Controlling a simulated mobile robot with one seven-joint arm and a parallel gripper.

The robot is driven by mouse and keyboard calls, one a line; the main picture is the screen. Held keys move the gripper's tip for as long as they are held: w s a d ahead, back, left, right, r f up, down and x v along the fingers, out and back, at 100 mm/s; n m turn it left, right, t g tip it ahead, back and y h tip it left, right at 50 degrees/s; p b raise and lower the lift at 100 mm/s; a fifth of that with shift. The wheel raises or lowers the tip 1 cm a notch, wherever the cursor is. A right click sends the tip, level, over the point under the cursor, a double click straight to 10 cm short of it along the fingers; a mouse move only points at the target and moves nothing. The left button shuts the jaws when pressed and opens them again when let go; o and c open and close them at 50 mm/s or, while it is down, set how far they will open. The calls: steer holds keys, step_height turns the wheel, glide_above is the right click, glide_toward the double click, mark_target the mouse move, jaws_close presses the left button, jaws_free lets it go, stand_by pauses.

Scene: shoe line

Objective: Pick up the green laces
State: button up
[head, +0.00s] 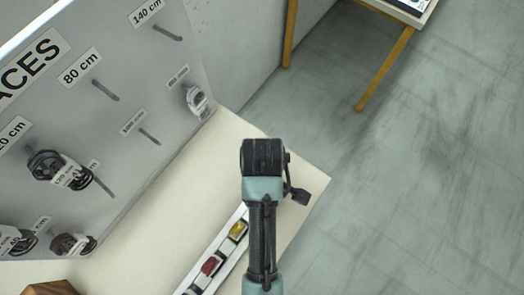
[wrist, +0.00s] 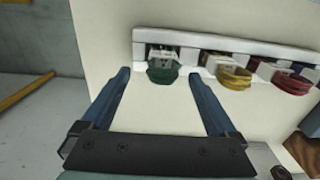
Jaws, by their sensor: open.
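The green laces (wrist: 162,72) are a small dark green bundle with a pale band, in the end compartment of a white tray in the wrist view. In the head view my arm hides them. My gripper (wrist: 164,80) is open, its two blue fingers apart. In the wrist view the bundle shows between the fingertips, near their level; I cannot tell the remaining distance. Nothing is held.
The white tray (wrist: 202,42) also holds yellow laces (wrist: 234,77) and red laces (wrist: 291,83), which show in the head view too. It stands on a cream table (head: 168,182). A grey pegboard (head: 125,125) with hanging laces rises at the left. Floor lies beyond the table's right edge.

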steer(key=shift+s+f+p, duration=0.15)
steer(key=shift+f+p, duration=0.15)
steer(key=shift+f, duration=1.45)
steer(key=shift+s+f+p, duration=0.1)
steer(key=shift+f+p, duration=0.15)
steer(key=shift+f, duration=1.5)
steer(key=c, duration=1.4)
steer(key=shift+r, duration=0.15)
